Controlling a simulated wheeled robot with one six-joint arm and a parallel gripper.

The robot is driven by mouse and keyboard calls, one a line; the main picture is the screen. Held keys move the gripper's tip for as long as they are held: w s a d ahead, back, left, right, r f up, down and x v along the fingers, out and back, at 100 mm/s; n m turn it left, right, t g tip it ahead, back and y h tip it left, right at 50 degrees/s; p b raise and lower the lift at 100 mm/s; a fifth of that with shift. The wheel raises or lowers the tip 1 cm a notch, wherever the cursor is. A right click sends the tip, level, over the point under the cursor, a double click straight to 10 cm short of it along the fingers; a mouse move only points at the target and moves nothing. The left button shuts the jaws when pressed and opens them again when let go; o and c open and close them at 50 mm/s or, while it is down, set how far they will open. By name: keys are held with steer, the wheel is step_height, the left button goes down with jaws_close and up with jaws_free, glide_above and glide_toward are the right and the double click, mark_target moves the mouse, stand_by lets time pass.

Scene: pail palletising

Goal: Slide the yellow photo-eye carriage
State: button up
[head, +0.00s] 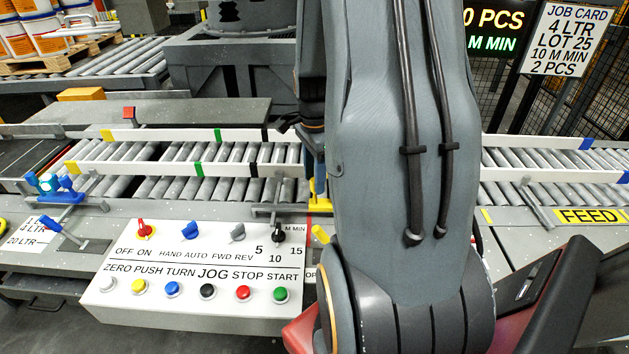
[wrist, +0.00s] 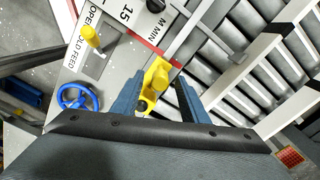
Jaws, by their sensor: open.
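The yellow photo-eye carriage (wrist: 158,75) is in the middle of the wrist view, beside the roller conveyor. In the head view a yellow part of it (head: 319,197) shows at my arm's left edge; my arm hides the rest. My gripper (wrist: 161,84) is open, with its two blue-grey fingers on either side of the carriage. The left finger looks very close to the yellow body; I cannot tell whether it touches.
A yellow lever (wrist: 91,38) and a blue handwheel (wrist: 77,97) stand left of the carriage. White guide rails (head: 205,135) run along the roller conveyor (head: 225,188). A control panel (head: 200,270) with knobs and buttons is in front. A job card (head: 563,40) hangs at the back right.

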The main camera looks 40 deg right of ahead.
steer(key=shift+f, duration=1.1)
steer(key=shift+c, duration=0.4)
jaws_close()
